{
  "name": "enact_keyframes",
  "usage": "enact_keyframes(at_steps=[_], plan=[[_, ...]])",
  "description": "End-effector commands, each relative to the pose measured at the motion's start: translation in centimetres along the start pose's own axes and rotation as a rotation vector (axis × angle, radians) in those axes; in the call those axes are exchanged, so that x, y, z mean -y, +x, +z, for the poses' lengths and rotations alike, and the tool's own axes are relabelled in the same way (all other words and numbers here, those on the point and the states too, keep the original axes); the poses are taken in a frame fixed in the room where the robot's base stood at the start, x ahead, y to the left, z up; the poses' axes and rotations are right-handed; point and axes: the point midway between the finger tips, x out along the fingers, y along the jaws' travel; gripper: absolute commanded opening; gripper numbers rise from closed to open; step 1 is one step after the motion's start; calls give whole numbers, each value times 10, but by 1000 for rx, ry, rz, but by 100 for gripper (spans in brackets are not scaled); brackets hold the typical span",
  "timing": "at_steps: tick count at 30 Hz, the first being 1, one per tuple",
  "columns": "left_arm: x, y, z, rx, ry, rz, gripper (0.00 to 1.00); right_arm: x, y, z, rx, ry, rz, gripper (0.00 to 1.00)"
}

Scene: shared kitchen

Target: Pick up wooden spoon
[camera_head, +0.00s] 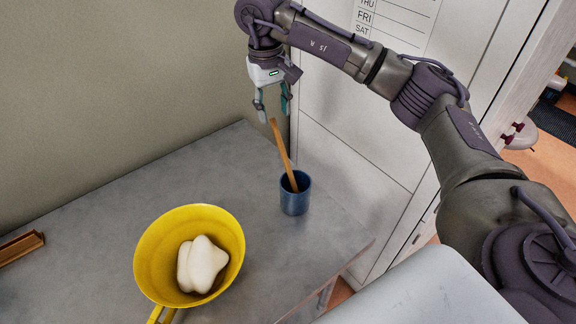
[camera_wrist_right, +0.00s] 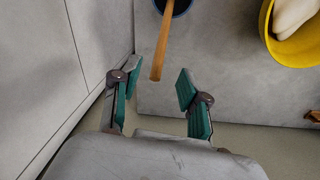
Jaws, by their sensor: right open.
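The wooden spoon (camera_head: 282,155) stands tilted in a blue cup (camera_head: 296,199) on the grey counter, its handle end pointing up. Its lower end is hidden inside the cup. My right gripper (camera_head: 272,116) is open and empty, with its fingers pointing down close to the spoon's upper end. In the right wrist view the spoon handle (camera_wrist_right: 160,50) reaches between the two open fingers (camera_wrist_right: 152,92) from the cup (camera_wrist_right: 174,6), and neither finger visibly touches it. My left gripper does not show.
A yellow pan (camera_head: 225,222) holding white lumps (camera_head: 203,263) stands on the counter (camera_head: 100,225), left of the cup. A brown wooden object (camera_head: 20,247) lies at the far left. A wall stands behind, and a white cabinet panel (camera_head: 345,190) is close on the right.

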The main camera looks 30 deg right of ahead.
Motion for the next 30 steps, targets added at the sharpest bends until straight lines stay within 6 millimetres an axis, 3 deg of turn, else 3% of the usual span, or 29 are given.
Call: enact_keyframes(at_steps=[3, 11, 18, 27, 30], plan=[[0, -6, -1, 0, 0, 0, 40, 0, 16, 0, 2, 0, -1, 45], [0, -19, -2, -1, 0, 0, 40, -1, 35, -1, 5, 0, -1, 45], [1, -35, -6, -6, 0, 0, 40, -1, 70, -3, 3, 0, -2, 45], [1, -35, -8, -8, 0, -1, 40, 0, 77, -3, -1, 0, -3, 45], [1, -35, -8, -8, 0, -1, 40, 0, 77, -3, -1, 0, -3, 30]])
